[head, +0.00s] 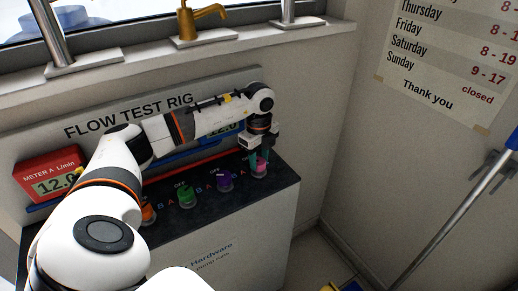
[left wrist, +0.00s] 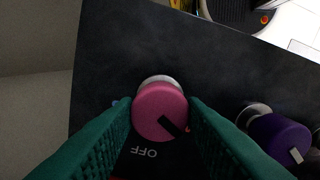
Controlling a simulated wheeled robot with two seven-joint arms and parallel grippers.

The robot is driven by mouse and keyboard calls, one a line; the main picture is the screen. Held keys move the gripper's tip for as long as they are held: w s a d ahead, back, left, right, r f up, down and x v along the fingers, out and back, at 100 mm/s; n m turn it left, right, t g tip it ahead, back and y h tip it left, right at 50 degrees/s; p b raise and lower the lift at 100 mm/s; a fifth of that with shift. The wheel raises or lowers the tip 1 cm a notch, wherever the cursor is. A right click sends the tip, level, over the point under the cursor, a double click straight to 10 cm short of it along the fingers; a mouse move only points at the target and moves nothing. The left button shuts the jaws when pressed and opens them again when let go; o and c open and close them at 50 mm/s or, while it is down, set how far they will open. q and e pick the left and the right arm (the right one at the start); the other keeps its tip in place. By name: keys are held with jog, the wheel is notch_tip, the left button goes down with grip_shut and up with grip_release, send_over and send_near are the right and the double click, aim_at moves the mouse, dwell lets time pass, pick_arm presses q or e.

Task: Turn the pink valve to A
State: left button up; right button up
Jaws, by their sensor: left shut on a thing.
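The pink valve (head: 260,169) is the rightmost knob on the dark top of the flow test rig. My left gripper (head: 260,155) reaches down over it. In the left wrist view, the pink knob (left wrist: 158,110) sits between the two green fingers of my left gripper (left wrist: 160,125), which is shut on it. The knob's black pointer slants to the lower right, between the OFF label (left wrist: 145,152) and a small orange mark (left wrist: 188,128). A blue mark shows on the knob's left. The fingers partly hide both marks, so their letters cannot be read. My right gripper is not in view.
A purple valve (head: 225,180) stands close to the left of the pink one, then a green valve (head: 187,195) and an orange valve (head: 149,214). A red meter A (head: 50,177) reads about 12.0. My arm partly covers a blue meter (head: 222,132). The right wall is apart from the rig.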

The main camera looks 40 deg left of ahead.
aim_at(258, 161)
pick_arm(q)
jog(key=shift+a+r, duration=0.1)
jog(key=shift+r, duration=0.05)
jog(key=o, duration=1)
notch_tip(258, 161, up, 12)
jog(key=shift+f+b, duration=0.1)
jog(key=shift+b, duration=0.75)
